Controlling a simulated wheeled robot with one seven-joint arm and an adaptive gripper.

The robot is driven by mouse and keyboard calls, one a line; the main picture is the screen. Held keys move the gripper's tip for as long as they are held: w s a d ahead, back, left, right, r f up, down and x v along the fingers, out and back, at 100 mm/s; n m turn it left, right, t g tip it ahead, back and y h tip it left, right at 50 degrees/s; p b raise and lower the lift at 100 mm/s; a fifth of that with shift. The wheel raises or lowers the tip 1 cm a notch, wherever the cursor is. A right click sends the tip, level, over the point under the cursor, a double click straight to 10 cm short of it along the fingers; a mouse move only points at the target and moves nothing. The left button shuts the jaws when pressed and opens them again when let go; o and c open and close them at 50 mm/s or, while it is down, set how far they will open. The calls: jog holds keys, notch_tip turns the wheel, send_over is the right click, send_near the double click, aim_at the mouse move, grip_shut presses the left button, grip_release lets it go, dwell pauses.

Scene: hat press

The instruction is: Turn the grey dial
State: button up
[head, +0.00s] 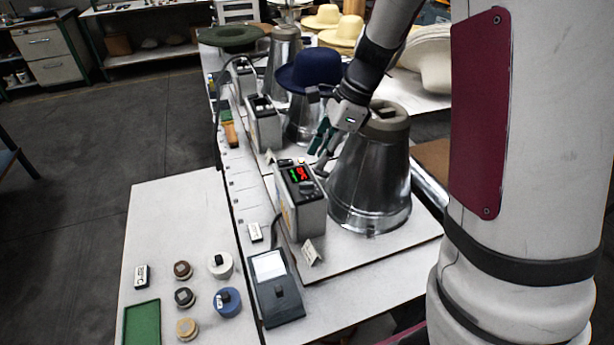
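A small dark grey dial (307,187) sits on the sloping top of a grey control box (311,218), just below its lit red and green display (299,173). My gripper (320,158) hangs above and behind this box, pointing down, in front of the large metal cone. Its fingertips look apart from the dial, a little above it in the picture. The fingers are small and partly overlap here, so I cannot tell how far they are spread. I see nothing held between them.
The metal cone (370,185) stands close right of the box. Two similar boxes (263,125) and a blue hat (310,70) on a form stand behind. A device with a pale screen (273,285) lies in front. Several round knobs (227,302) and a green tray (142,325) lie front left.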

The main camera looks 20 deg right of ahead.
aim_at(305, 184)
jog(key=x, duration=0.8)
jog(key=shift+r, duration=0.1)
grip_shut()
jog(key=shift+s, duration=0.1)
